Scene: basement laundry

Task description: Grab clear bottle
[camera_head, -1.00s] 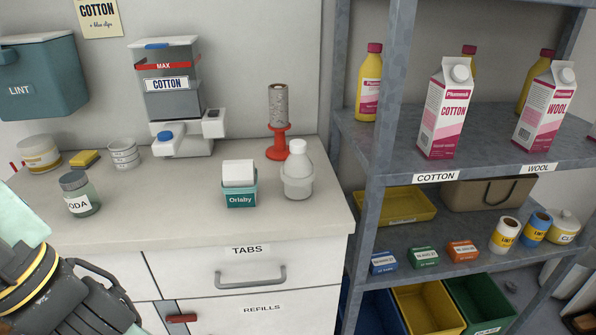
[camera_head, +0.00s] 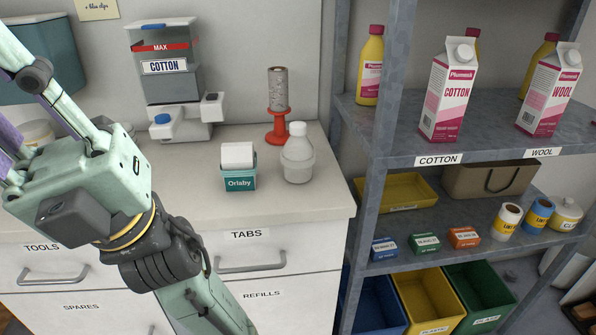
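A translucent whitish bottle (camera_head: 298,150) with a white cap stands upright on the worktop, right of the middle. Its lower part looks wider, like a cup or base around it; I cannot tell which. It is the nearest match for the clear bottle. My gripper (camera_head: 90,180) is at the left, well apart from the bottle, pointing up and left. Its fingers run out at the left edge, so whether they are open is hidden. My gripper and arm cover the left part of the worktop.
A teal Orlaby box (camera_head: 239,181) stands close left of the bottle. A red stand with a grey roll (camera_head: 278,110) is behind it. A COTTON dispenser (camera_head: 168,80) is at the back. A metal shelf post (camera_head: 382,150) rises to the right.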

